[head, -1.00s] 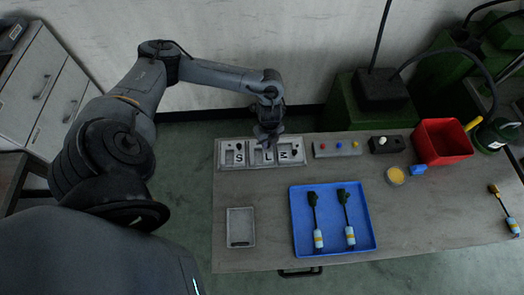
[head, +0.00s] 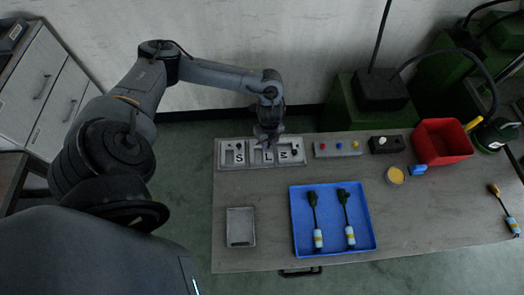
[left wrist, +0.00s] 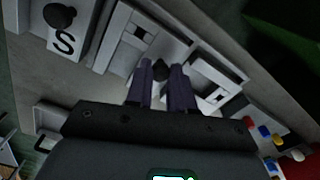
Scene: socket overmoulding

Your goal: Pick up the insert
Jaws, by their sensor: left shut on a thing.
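A row of light trays (head: 229,163) stands at the back left of the table. They carry letter plates, an S (head: 239,158) clearly and others partly covered. My left gripper (head: 267,141) points down over the middle of this row. In the left wrist view, its purple fingers (left wrist: 160,88) are shut on a small dark knob-like piece (left wrist: 160,71), seemingly the insert. Its lower part is hidden, and I cannot tell whether it is clear of the tray. Another dark knob (left wrist: 59,15) shows by the S plate. My right gripper is not in view.
A blue tray (head: 360,243) with two cabled connectors lies in front. A grey tray (head: 240,227) is at front left. Bare table lies between.

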